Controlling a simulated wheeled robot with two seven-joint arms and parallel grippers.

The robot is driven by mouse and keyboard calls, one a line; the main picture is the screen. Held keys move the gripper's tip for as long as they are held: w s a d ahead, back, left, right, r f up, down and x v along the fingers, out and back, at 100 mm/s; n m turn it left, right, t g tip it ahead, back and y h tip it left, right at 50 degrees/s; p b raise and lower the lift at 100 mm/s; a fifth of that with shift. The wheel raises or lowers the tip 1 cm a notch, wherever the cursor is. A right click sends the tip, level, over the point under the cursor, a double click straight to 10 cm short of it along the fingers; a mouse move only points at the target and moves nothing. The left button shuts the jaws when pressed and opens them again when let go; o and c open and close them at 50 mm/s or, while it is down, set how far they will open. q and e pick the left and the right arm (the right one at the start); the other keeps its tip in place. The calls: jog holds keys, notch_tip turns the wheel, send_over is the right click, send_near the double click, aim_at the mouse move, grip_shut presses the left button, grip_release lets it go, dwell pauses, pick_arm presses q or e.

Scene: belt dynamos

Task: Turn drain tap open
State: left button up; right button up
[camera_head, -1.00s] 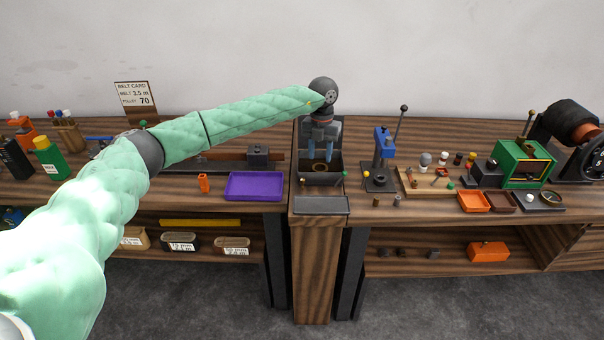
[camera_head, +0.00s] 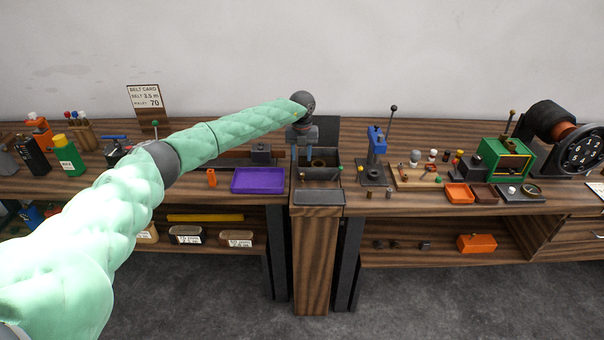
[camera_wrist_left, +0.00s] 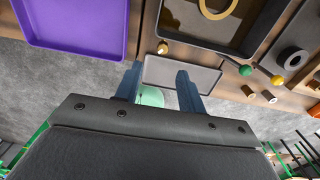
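A dark open tank (camera_head: 322,184) stands on the bench's middle post with a ring inside; the ring also shows in the left wrist view (camera_wrist_left: 232,8). A small brass knob (camera_head: 301,176) at the tank's front left looks like the drain tap; it also shows in the left wrist view (camera_wrist_left: 163,47), just beyond my fingertips. My left gripper (camera_head: 302,157) hangs over the tank's left part, blue fingers pointing down. In the left wrist view its fingers (camera_wrist_left: 158,75) are apart, with nothing held. Whether they touch the knob cannot be told. My right gripper is not in view.
A grey shallow tray (camera_head: 318,197) lies in front of the tank. A purple tray (camera_head: 258,181) is to its left, a blue lever press (camera_head: 375,150) to its right. Yellow (camera_wrist_left: 277,80) and green (camera_wrist_left: 245,70) knobs stick out at the tank's right. Floor in front is clear.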

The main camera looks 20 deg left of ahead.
aim_at(302, 173)
pick_arm(q)
jog(key=shift+w+f, duration=0.15)
jog(key=shift+w, duration=0.15)
jog(key=shift+d+f+p, duration=0.1)
jog(key=shift+f+p, duration=0.15)
jog(key=shift+p, duration=0.1)
notch_tip(302, 173, down, 7)
jog(key=p, duration=0.3)
jog(key=shift+f, duration=0.1)
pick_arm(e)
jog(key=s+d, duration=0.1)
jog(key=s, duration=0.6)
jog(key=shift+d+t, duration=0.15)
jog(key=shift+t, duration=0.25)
